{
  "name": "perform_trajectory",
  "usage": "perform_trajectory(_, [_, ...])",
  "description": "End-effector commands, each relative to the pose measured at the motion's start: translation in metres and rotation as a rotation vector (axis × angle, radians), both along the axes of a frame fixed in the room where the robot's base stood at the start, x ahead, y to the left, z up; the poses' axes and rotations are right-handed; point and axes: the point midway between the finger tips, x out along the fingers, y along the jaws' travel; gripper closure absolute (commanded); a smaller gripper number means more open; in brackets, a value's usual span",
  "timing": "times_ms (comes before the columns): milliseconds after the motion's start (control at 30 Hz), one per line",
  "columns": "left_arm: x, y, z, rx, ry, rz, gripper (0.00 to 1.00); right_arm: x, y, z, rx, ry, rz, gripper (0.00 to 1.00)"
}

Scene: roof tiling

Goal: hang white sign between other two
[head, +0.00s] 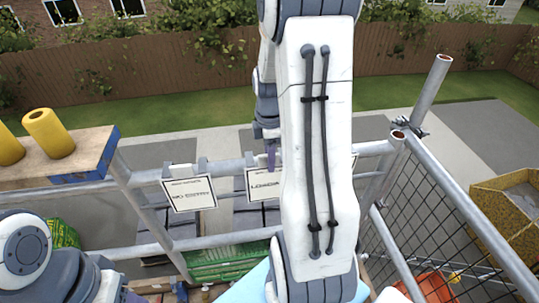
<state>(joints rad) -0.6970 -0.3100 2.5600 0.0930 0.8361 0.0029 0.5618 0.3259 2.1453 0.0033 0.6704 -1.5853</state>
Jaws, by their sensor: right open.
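A white sign reading "NO ENTRY" (190,196) hangs from the upper grey rail (228,168) by two clips. To its right, a white sign starting "LOADIN" (261,186) is at the same rail, its right part hidden behind my right arm. A thin pale edge, perhaps of another sign (354,161), shows just right of the arm; the rest is hidden. My right gripper (271,155) points down just above the "LOADIN" sign, open; whether it touches the sign cannot be told. My left arm is at the bottom left, its gripper outside the picture.
A wooden board (80,160) with yellow rolls (48,133) stands at the left. Diagonal poles and a mesh panel (425,215) close the right side. A yellow skip (510,215) stands beyond.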

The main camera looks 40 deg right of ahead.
Motion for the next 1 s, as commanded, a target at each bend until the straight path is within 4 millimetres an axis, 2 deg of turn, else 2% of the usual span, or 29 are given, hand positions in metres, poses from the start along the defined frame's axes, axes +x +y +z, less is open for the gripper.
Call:
perform_trajectory(167, [0.000, 0.000, -0.003, 0.000, 0.000, 0.000, 0.50, 0.001, -0.001, 0.013, -0.003, -0.005, 0.000, 0.50])
perform_trajectory(500, [0.000, 0.000, -0.014, 0.000, 0.000, -0.001, 0.50, 0.001, -0.001, 0.078, -0.004, -0.006, 0.000, 0.50])
perform_trajectory(600, [0.000, 0.000, -0.015, 0.000, 0.000, -0.001, 0.50, 0.001, -0.001, 0.092, -0.003, -0.004, 0.000, 0.50])
perform_trajectory(800, [0.000, 0.000, -0.016, 0.000, 0.000, -0.001, 0.50, 0.000, 0.000, 0.104, -0.001, -0.001, 0.000, 0.50])
perform_trajectory(1000, [0.000, 0.000, -0.016, 0.000, 0.000, -0.001, 0.50, 0.000, 0.002, 0.105, 0.000, 0.000, 0.000, 0.50])
